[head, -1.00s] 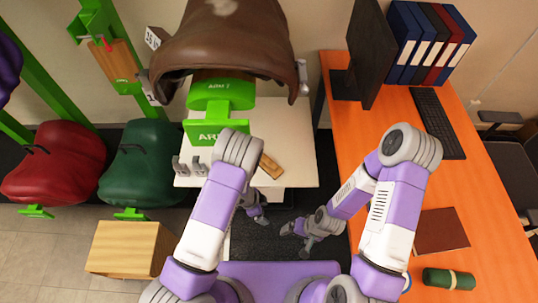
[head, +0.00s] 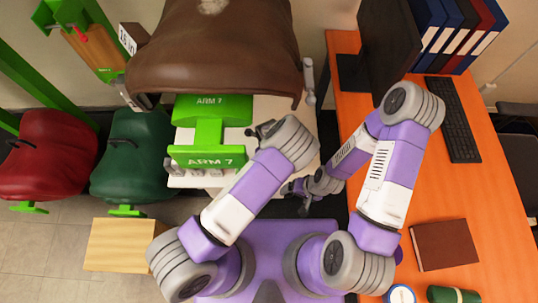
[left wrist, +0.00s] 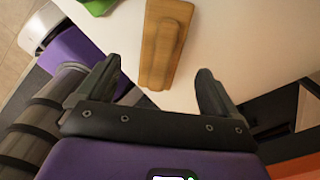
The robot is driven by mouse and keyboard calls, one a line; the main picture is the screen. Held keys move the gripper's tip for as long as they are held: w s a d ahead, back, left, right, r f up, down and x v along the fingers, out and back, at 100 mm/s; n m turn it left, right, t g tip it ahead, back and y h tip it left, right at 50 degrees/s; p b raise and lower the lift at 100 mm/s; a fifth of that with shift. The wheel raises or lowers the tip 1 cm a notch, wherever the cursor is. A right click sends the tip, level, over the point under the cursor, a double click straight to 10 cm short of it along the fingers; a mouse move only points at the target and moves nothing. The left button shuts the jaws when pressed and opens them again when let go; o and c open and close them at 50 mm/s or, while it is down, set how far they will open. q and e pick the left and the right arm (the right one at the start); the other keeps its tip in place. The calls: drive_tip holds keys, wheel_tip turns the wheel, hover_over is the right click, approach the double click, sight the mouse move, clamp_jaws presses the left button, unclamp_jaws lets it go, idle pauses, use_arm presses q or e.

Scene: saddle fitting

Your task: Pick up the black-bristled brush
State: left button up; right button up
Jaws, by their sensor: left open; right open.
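A wooden-backed brush (left wrist: 165,38) lies on the white tabletop in the left wrist view; its bristles are not visible, so I cannot tell their colour. My left gripper (left wrist: 158,78) is open and empty. Its two dark fingers stand apart on either side of the brush's near end, not closed on it. In the head view the brush is hidden behind my left arm, and my left gripper is mostly hidden there too. My right gripper (head: 300,191) is open and empty, low beside the white table's right edge.
A brown saddle (head: 215,50) sits on a green stand (head: 208,155) over the white table (head: 275,108). The orange desk (head: 400,185) at right carries a monitor, keyboard, binders and a brown book (head: 443,245). Red and green saddles and a wooden box (head: 120,245) are at left.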

use_arm(q)
wheel_tip(320, 180, down, 7)
drive_tip(key=shift+d+r+b, duration=0.1)
drive_tip(key=shift+b, duration=0.65)
drive_tip(key=c, duration=1.3)
